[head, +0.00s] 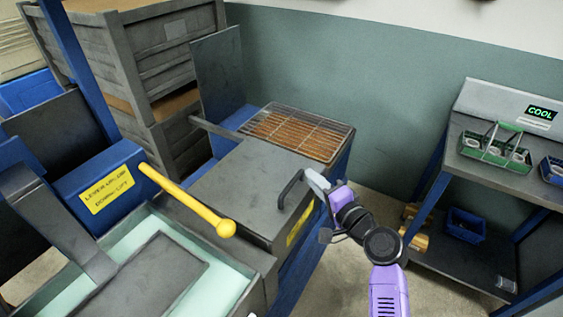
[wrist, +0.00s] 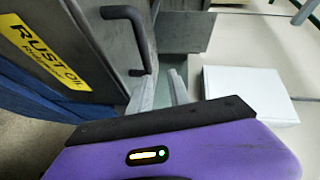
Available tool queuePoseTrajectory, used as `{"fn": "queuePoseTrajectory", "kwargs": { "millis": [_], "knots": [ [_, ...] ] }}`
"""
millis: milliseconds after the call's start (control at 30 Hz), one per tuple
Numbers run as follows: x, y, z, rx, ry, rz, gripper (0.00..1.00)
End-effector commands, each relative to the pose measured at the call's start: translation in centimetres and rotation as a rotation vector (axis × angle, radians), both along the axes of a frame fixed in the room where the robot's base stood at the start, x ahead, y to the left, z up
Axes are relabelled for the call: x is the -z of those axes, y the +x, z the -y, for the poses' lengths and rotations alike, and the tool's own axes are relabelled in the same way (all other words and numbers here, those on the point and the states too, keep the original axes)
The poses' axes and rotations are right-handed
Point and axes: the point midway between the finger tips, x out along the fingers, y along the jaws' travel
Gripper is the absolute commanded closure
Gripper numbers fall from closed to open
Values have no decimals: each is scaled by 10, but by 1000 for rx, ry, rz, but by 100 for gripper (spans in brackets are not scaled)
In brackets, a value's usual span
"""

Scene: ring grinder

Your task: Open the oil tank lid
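The oil tank lid (head: 243,186) is a flat dark grey plate, lying closed on the tank in the middle of the head view. Its black bar handle (head: 290,186) is on the lid's right side and also shows in the wrist view (wrist: 140,38). A yellow label reading RUST OIL (wrist: 42,50) is on the tank front. My gripper (head: 316,181) is just right of the handle. In the wrist view its two pale fingers (wrist: 162,88) are apart with a narrow gap, close to the handle's lower end. Whether they touch the handle is unclear.
A wire grate (head: 298,131) lies behind the lid. A yellow-handled lever (head: 186,201) reaches over the left side, above an open tank of pale liquid (head: 228,288). A shelf unit (head: 470,165) with a green carrier (head: 495,151) stands at right. Floor shows between.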

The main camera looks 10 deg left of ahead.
Motion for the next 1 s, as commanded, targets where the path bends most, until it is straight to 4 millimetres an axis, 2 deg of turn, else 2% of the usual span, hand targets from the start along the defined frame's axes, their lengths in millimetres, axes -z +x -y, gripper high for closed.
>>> {"fn": "queuePoseTrajectory", "kwargs": {
  "millis": [33, 100, 300, 433, 700, 1000],
  "knots": [
    [16, -7, -5, -30, 28, -53, 77],
    [23, -15, -12, -67, 60, -98, 77],
    [26, -23, -22, -110, 89, -141, 77],
    [28, -15, -30, -108, 91, -143, 77],
    [35, 11, -59, -108, 90, -141, 77],
    [40, 27, -75, -105, 88, -141, 77]
  ]
}}
